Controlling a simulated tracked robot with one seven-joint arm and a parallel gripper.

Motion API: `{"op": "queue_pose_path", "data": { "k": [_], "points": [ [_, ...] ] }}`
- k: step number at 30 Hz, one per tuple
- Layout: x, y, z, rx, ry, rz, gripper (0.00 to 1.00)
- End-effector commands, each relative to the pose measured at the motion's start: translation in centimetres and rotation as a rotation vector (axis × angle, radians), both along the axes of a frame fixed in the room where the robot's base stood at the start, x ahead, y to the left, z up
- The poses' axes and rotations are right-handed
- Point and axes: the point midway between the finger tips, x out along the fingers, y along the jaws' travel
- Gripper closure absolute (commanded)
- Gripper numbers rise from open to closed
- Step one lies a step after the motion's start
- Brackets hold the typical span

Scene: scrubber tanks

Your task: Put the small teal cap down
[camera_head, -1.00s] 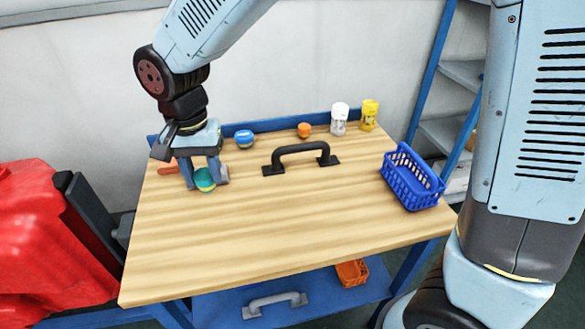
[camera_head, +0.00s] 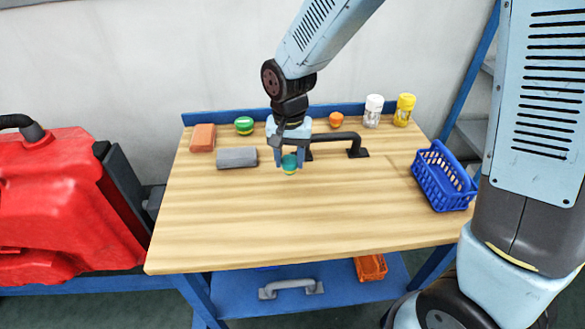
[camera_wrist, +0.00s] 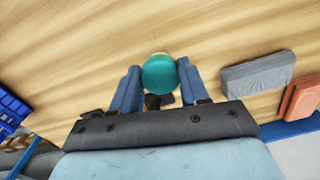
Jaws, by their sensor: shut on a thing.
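The small teal cap (camera_head: 289,162) is between the fingers of my gripper (camera_head: 289,158), over the middle-back of the wooden table. A yellow edge shows at its underside. In the wrist view the round teal cap (camera_wrist: 159,73) sits between the two blue-grey fingertips of my gripper (camera_wrist: 160,80), which are shut on it. I cannot tell how much gap there is between the cap and the table top (camera_head: 300,220).
A grey block (camera_head: 237,157), orange block (camera_head: 202,138) and green round item (camera_head: 244,125) lie left of my gripper. A black handle (camera_head: 345,142) is close on its right. Further right are an orange cap (camera_head: 336,119), jars (camera_head: 373,110) and a blue basket (camera_head: 441,178). The front is clear.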

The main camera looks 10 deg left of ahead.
Motion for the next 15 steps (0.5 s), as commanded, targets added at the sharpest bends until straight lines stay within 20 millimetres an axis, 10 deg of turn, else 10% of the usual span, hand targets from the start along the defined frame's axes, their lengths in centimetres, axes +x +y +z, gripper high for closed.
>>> {"op": "queue_pose_path", "data": {
  "k": [15],
  "points": [
    [0.7,-0.9,-4.3,-0.001,0.0,0.001,0.94]
  ]
}}
